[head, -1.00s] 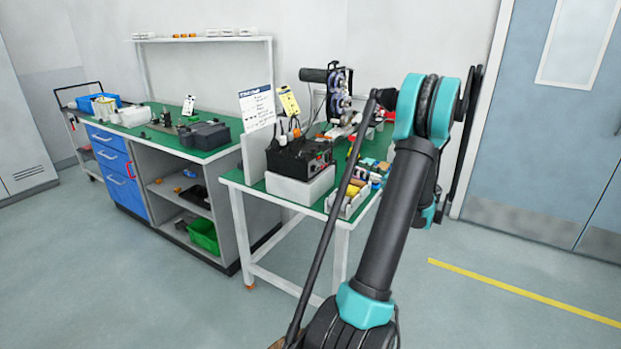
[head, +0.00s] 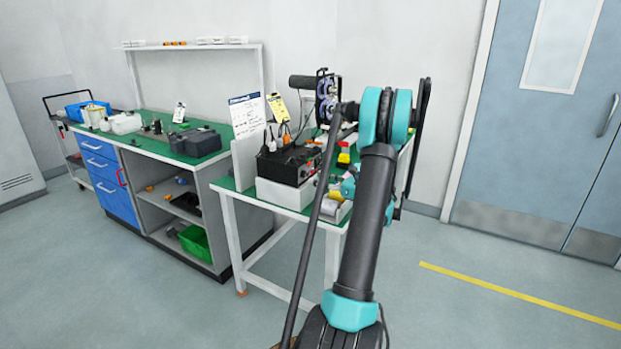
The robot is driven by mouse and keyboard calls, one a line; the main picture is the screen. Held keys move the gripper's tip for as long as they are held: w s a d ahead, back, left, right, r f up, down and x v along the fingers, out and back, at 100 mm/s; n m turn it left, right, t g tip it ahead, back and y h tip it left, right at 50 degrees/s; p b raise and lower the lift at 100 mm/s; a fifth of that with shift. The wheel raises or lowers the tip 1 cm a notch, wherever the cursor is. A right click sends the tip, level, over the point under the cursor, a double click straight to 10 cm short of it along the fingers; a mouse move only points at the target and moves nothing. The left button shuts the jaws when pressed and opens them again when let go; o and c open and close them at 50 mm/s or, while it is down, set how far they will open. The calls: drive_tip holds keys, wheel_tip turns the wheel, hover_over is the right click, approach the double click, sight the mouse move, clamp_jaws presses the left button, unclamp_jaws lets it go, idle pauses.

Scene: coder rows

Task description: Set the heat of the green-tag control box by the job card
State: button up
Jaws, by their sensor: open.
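A black control box (head: 284,161) with a dark front panel sits on a white block (head: 283,194) on the green-topped table. I cannot make out a green tag or the knob setting on it. A white sheet with a blue header (head: 247,116) stands upright just behind and left of the box; its print is too small to read. A yellow card (head: 279,108) stands beside the sheet; I cannot tell which is the job card. My arm crosses the right side of the table, and a teal part of it shows beside the box. My gripper's fingers are hidden behind the arm.
A reel machine (head: 326,95) stands at the table's back. A small bin (head: 335,211) is in front, partly hidden by my arm. A longer bench (head: 158,134) with blue drawers is to the left. Open floor (head: 480,310) lies right, before a blue door (head: 545,130).

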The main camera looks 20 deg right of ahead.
sight(307, 176)
drive_tip(key=shift+x, duration=2.2)
clamp_jaws()
